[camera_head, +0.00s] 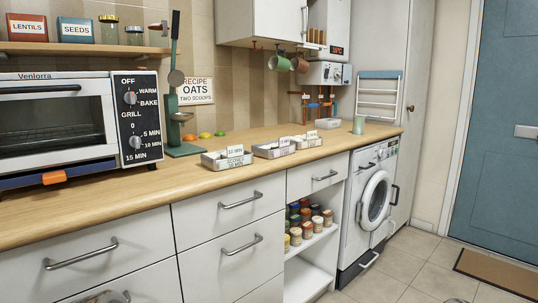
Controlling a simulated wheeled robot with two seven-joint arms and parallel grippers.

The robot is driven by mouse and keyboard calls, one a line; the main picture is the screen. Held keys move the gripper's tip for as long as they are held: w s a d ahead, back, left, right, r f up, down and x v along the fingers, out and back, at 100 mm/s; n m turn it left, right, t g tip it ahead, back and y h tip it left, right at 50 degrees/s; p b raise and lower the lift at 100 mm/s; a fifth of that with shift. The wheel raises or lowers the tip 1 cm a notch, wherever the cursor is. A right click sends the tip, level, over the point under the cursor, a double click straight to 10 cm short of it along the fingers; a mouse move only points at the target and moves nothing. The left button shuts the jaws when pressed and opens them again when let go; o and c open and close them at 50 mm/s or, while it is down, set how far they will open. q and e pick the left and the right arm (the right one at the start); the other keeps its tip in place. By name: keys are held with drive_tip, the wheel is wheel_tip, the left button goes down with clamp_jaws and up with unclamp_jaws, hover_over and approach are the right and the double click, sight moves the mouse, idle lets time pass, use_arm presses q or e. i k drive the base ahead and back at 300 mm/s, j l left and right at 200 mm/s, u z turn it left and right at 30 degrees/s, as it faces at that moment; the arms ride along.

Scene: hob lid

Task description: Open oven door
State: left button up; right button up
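A white countertop oven (135,118) marked Venlorra stands on the wooden counter at the left edge, cut off by the picture's left side. Its front door (75,158) appears shut, with a dark window (45,122) and a dark bar handle (40,89) along the top. A black panel with two knobs (130,98) is on the right of the door. Neither of my grippers shows clearly. Small grey rounded shapes at the bottom edge, near the lower left and lower right, are too cut off to identify.
A blue strip with an orange piece (55,177) lies along the oven's lower front. A shelf with jars (85,48) hangs above. A green stand with utensils (183,149) is right of the oven. Label trays (228,160) sit on the counter (110,198).

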sight(25, 90)
drive_tip(key=u, duration=1.4)
